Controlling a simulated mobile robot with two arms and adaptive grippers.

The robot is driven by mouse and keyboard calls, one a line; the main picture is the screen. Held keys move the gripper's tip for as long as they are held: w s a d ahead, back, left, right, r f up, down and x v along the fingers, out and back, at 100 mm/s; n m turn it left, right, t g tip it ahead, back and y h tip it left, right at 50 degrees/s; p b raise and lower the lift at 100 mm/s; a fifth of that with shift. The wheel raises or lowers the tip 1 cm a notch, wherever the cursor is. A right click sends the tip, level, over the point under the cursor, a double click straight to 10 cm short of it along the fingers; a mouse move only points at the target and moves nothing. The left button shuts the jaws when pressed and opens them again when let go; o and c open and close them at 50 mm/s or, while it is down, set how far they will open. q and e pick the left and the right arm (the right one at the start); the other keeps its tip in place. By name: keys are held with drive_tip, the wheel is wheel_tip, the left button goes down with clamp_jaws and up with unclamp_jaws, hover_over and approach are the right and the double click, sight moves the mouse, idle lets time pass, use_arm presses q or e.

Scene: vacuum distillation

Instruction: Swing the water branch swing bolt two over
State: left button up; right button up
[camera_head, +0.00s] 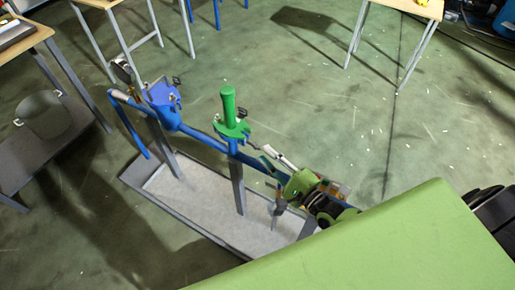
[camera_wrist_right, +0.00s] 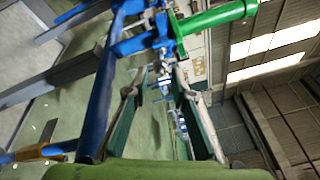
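A blue pipe (camera_head: 200,134) runs over grey posts, with a blue fitting (camera_head: 163,97) near its left end. A green upright cylinder (camera_head: 228,104) stands on a green flange part farther along. Small dark bolt-like pieces show beside both fittings; I cannot tell which is swing bolt two. My right gripper (camera_head: 270,157) is to the right of the green cylinder, close to the pipe. In the right wrist view its two fingers (camera_wrist_right: 160,92) are apart, with small blue and metal hardware (camera_wrist_right: 163,72) beyond and between them. Contact cannot be told. My left gripper is not in view.
A grey shallow tray (camera_head: 150,193) lies on the floor under the pipe. A table with a lower shelf (camera_head: 70,135) stands at the left, and another table (camera_head: 415,8) at the top right. The green floor between is mostly clear.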

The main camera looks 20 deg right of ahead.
sight(258, 147)
drive_tip(key=x, duration=0.5)
drive_tip(key=shift+b, duration=0.35)
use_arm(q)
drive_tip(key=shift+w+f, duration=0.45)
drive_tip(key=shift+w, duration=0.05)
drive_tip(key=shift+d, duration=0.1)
use_arm(e)
clamp_jaws()
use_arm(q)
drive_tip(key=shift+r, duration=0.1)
